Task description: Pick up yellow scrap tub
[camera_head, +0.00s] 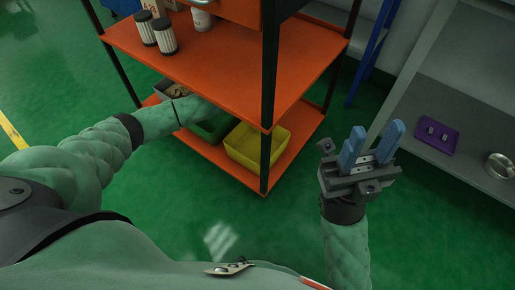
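The yellow scrap tub (243,152) stands on the lower orange shelf of the rack, near its front right corner. A dark corner post crosses in front of it. My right gripper (377,136) is to the right of the rack, apart from the tub, with its two blue fingers spread and nothing between them. My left arm (155,121) reaches in from the left, between the rack's two shelves. My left gripper is hidden under the upper shelf, so its distance from the tub cannot be told.
A green tub (212,130) stands left of the yellow one, and a grey bin (170,90) further left. The upper orange shelf (225,70) overhangs them, with dark-sided cylinders (164,38). A grey shelf (470,95) at right holds a purple tray (435,137). Green floor between is clear.

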